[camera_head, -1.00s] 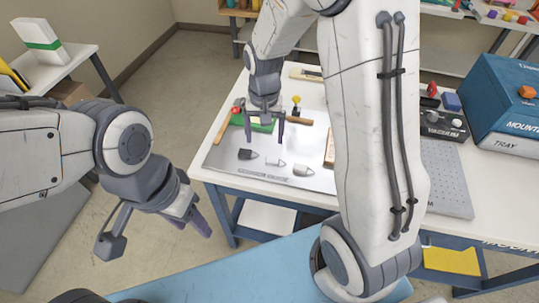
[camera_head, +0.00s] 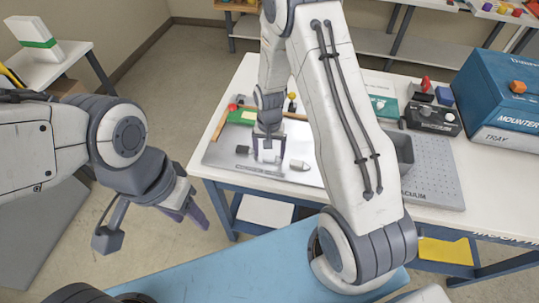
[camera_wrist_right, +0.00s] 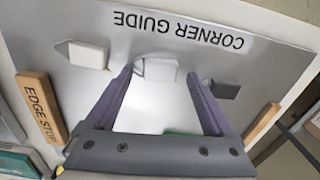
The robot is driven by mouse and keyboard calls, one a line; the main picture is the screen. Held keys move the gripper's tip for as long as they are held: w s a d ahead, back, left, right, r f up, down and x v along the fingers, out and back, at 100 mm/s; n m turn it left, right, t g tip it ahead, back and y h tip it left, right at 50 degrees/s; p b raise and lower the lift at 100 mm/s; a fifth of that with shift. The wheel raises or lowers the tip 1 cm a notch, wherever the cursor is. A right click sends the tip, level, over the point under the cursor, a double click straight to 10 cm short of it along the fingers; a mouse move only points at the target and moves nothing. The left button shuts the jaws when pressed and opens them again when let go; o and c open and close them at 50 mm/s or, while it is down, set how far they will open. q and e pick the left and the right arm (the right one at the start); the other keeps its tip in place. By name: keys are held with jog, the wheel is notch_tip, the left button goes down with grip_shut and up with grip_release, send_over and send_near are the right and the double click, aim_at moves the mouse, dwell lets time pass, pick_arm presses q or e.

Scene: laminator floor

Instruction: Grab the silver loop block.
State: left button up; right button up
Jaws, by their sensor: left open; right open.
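Three small pointed blocks lie in a row on a metal plate (camera_wrist_right: 185,55). The middle, light silver-grey block (camera_wrist_right: 154,69) appears to be the silver loop block; no loop detail can be made out. In the right wrist view it lies between the fingertips of my open right gripper (camera_wrist_right: 162,75), with no grip on it. In the head view, my right gripper (camera_head: 267,156) is low over the plate and partly covers this block. My left gripper (camera_head: 186,214) is open and empty, away from the table.
A whiter block (camera_wrist_right: 88,54) and a dark grey block (camera_wrist_right: 223,88) lie on either side of the middle one. A wooden edge stop (camera_wrist_right: 41,108) borders the plate. A blue mounter box (camera_head: 505,100) and a grey vacuum plate (camera_head: 436,175) stand to the right.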

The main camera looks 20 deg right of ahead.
jog(key=shift+f, duration=0.25)
grip_shut()
jog(key=shift+r, duration=0.1)
